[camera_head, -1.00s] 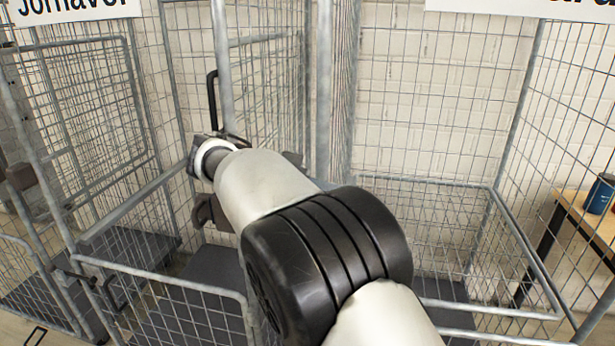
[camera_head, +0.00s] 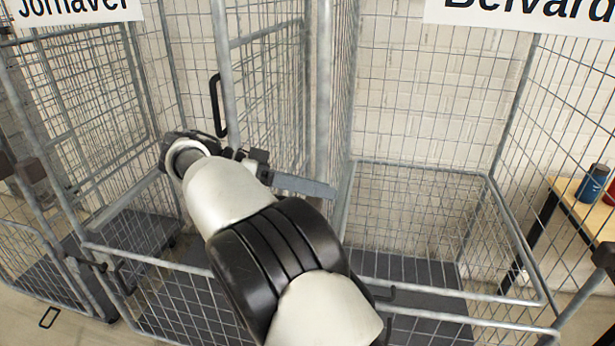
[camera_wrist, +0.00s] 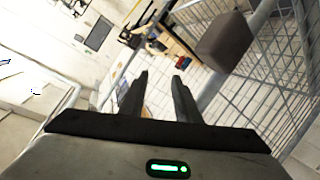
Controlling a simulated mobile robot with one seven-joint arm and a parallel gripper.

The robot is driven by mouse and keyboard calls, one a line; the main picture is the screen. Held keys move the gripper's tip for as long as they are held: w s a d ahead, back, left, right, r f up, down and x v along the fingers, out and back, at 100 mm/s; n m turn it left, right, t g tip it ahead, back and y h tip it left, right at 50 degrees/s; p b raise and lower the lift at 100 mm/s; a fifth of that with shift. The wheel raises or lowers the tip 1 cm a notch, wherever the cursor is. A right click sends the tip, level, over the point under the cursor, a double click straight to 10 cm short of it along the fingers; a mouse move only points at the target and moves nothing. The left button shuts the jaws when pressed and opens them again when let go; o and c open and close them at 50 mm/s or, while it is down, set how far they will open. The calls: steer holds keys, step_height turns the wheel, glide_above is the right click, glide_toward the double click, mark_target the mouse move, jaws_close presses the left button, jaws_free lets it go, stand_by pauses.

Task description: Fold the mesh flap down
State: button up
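A metal-framed mesh panel (camera_head: 420,215) shows in the right cage, under the "Belvard" sign, with a rail frame around it. I cannot tell for sure whether it is the flap or a fixed wall. A lower mesh front (camera_head: 180,300) closes the middle cage, partly behind my arm. My gripper (camera_head: 310,187) reaches right past the post between the cages, above the front rails, apparently touching nothing. In the wrist view my gripper (camera_wrist: 158,82) has two dark fingers spread apart with nothing between them. Mesh (camera_wrist: 262,85) and a brown block (camera_wrist: 225,40) lie to their right.
Upright posts (camera_head: 322,90) separate the cages. A black handle (camera_head: 218,105) is just above my wrist. Open space lies inside the right cage.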

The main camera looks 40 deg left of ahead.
steer(key=shift+p+v, duration=0.8)
steer(key=shift+p, duration=0.35)
